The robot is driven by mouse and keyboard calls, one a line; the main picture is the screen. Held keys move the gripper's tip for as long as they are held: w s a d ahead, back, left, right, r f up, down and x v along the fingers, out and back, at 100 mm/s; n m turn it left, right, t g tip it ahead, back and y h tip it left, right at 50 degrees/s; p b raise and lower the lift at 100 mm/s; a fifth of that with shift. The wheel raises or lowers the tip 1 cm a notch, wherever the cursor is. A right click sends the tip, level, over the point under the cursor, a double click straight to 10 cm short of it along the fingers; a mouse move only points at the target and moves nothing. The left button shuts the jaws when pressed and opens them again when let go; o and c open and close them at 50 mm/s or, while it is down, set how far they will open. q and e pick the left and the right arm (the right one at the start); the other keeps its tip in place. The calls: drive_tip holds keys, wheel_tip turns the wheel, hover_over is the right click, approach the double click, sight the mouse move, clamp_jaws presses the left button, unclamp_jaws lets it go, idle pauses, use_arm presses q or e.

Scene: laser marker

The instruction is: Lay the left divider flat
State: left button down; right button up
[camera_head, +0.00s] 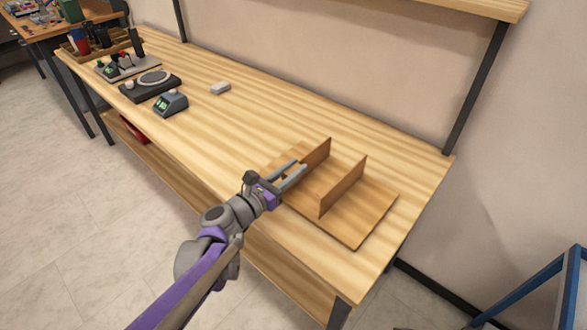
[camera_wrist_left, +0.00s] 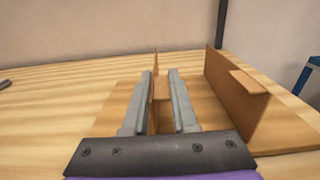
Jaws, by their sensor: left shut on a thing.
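A brown wooden board (camera_head: 365,223) lies on the right part of the workbench and bears two upright thin dividers. The left divider (camera_head: 318,153) stands on edge, partly hidden behind my fingers. In the left wrist view, the left divider (camera_wrist_left: 161,88) shows edge-on between the two grey fingers. My left gripper (camera_head: 297,169) is shut on the left divider; it also shows in the left wrist view (camera_wrist_left: 160,76). The right divider (camera_head: 343,187) stands upright to its right, apart from my fingers. It also shows in the left wrist view (camera_wrist_left: 232,92) with a bent-over upper flap.
A small grey block (camera_head: 220,88), a scale-like device (camera_head: 150,84) and a blue-grey display unit (camera_head: 171,103) stand there. A blue frame (camera_head: 540,290) stands on the floor at right.

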use_arm(q)
drive_tip(key=shift+w+a+n, duration=0.1)
drive_tip(key=shift+n, duration=0.2)
drive_tip(key=shift+w+a+f+n, duration=0.1)
drive_tip(key=shift+w+a+n, duration=0.3)
drive_tip(key=shift+n, duration=0.3)
drive_tip(key=shift+w+a+n, duration=0.2)
drive_tip(key=shift+a+n, duration=0.25)
drive_tip(key=shift+n, duration=0.25)
drive_tip(key=shift+w+a+f+n, duration=0.2)
drive_tip(key=shift+w+a+n, duration=0.2)
drive_tip(key=shift+n, duration=0.5)
drive_tip(key=shift+w+a+f+n, duration=0.2)
drive_tip(key=shift+a+n, duration=0.3)
drive_tip(key=shift+n, duration=0.4)
